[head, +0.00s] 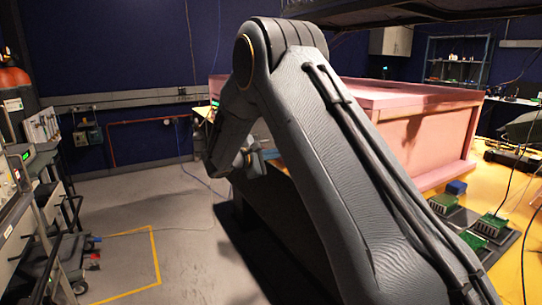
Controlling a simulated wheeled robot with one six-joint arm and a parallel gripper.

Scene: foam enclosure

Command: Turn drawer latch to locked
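My arm fills the middle of the head view, rising from the lower right and bending down at the elbow. Its far end (248,162) hangs beside the dark front of the bench (285,215), below the pink foam enclosure (432,140). I cannot make out the gripper's fingers or whether they hold anything. I cannot tell whether the far end touches the bench front. No drawer latch can be picked out; my arm covers part of the bench front and enclosure.
Green circuit boards (490,225) and a small blue block (456,187) lie on the yellow bench top at right. Lab carts with equipment (40,190) line the left side. The grey floor (165,225) between is mostly clear, with yellow tape and a thin cable.

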